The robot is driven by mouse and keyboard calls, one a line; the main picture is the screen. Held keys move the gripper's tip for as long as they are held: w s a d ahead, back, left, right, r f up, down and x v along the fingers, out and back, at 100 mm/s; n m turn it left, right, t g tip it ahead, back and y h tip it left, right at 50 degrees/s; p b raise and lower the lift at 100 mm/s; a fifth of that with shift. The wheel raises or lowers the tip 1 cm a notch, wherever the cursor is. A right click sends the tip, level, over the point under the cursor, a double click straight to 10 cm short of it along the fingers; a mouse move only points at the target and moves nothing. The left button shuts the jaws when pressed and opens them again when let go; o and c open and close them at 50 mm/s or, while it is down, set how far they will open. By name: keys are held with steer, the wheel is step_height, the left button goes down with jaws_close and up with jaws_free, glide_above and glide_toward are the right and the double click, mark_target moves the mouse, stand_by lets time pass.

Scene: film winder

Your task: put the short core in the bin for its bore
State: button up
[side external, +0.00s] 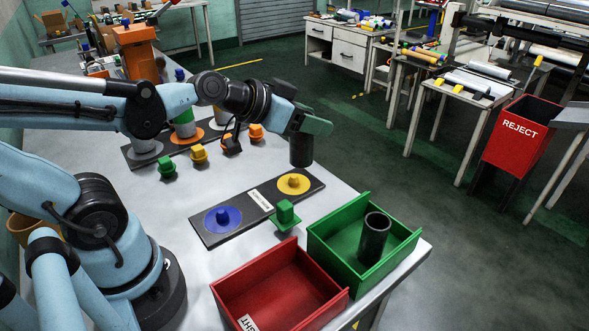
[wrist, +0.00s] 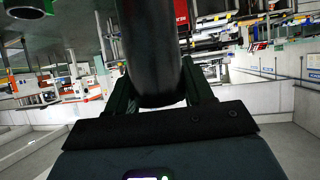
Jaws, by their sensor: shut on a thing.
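My gripper (side external: 304,134) is shut on a short dark core (side external: 301,153), which hangs upright over the plate. In the wrist view the core (wrist: 151,55) stands between both fingers; its bore is hidden. Just below it in the side view is a yellow disc with a peg (side external: 294,183) on a dark plate (side external: 246,226); a small gap shows between core and peg. A blue disc with a peg (side external: 223,217) is at the plate's other end. A green bin (side external: 329,252) holds another dark, upright core (side external: 374,239). A red bin (side external: 246,290) beside it shows no core.
A small green peg block (side external: 286,214) stands between plate and green bin. Green (side external: 166,168), yellow (side external: 199,154) and orange (side external: 256,133) blocks stand farther back. A red REJECT bin (side external: 519,138) stands off the table at right.

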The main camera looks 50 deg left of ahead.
steer(key=shift+w+a+r+n+y, duration=0.1)
steer(key=shift+a+r+n+y, duration=0.1)
steer(key=shift+r+n+y, duration=0.45)
steer(key=shift+w+a+r+n+y, duration=0.15)
steer(key=shift+a+r+y, duration=0.1)
steer(key=shift+r, duration=0.8)
steer(key=shift+s+d+f, duration=0.1)
steer(key=shift+s, duration=0.05)
steer(key=s+d+f+m+g+h, duration=0.3)
steer(key=s+d+f+m+h, duration=0.2)
steer(key=s+d+m+h, duration=0.4)
steer(key=s+d+r+m+g+h, duration=0.3)
steer(key=s+d+m+g, duration=0.6)
steer(key=d, duration=0.2)
steer(key=shift+s+a+f, duration=0.1)
steer(key=shift+f, duration=2.8)
